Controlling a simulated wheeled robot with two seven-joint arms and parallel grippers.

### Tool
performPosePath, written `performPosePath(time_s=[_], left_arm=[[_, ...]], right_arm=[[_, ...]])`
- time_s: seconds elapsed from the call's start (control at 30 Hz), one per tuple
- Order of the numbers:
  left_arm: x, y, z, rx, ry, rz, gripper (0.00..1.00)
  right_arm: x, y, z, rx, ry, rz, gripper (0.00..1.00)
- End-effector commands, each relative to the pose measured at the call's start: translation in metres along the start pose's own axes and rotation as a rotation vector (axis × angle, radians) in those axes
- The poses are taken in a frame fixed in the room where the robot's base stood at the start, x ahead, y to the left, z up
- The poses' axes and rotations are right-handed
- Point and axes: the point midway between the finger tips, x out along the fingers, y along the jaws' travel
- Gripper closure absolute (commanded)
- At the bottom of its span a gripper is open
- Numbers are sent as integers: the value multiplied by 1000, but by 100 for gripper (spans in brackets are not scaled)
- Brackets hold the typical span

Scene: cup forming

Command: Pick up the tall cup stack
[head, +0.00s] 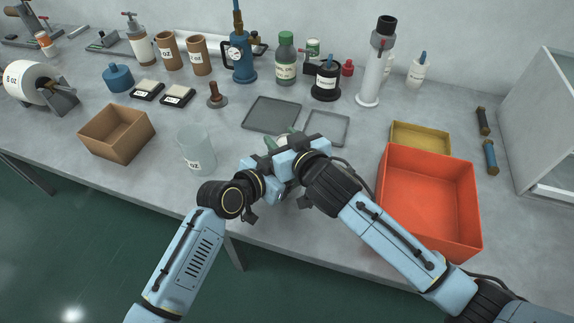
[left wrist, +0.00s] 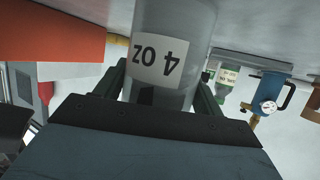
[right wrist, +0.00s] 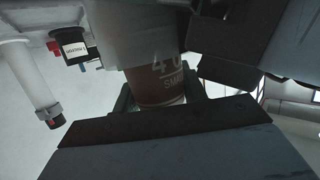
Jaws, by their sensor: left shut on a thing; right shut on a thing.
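In the left wrist view my left gripper (left wrist: 161,92) is shut on a grey translucent cup (left wrist: 182,30) with a white 4 oz label. In the right wrist view my right gripper (right wrist: 162,98) is shut on a brown cup (right wrist: 160,84) with white lettering, and a grey surface (right wrist: 130,35) adjoins it above in the picture. In the head view both grippers meet at the front middle of the table, and their bodies hide most of what they hold. I cannot tell how the held cups are nested.
A translucent cup (head: 197,152) stands left of my grippers, beside a brown open box (head: 117,133). An orange bin (head: 427,204) stands on the right, close to my right arm. Two flat grey trays (head: 272,114) lie just behind. Bottles and brown cups (head: 199,55) line the back.

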Motion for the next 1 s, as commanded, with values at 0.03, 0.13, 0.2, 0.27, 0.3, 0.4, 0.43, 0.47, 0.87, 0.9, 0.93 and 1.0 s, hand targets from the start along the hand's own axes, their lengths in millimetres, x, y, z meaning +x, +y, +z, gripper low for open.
performPosePath(time_s=[0.03,0.13,0.2,0.27,0.3,0.4,0.43,0.47,0.87,0.9,0.93,1.0], left_arm=[[0,0,0,0,-1,1,53],[0,0,0,0,-1,1,53],[0,0,0,0,-1,1,53],[0,0,0,0,-1,1,53],[0,0,0,0,-1,1,53],[0,0,0,0,-1,1,53],[0,0,0,0,-1,1,53],[0,0,0,0,-1,1,53],[0,0,1,0,-1,1,53],[0,0,0,0,-1,1,53],[0,0,0,0,-1,1,53],[0,0,0,0,-1,1,53]], right_arm=[[0,0,0,0,0,0,82],[0,0,0,0,0,0,94],[0,0,0,0,0,0,94],[0,0,0,0,0,0,94],[0,0,0,0,0,0,94],[-1,0,-4,0,2,0,94],[-2,0,-6,0,2,0,94],[-2,0,-9,0,2,1,94],[-32,-1,-103,0,8,-2,94],[-34,0,-113,0,9,-2,94],[-37,0,-120,0,8,-1,94],[-42,0,-135,0,7,-1,94]])
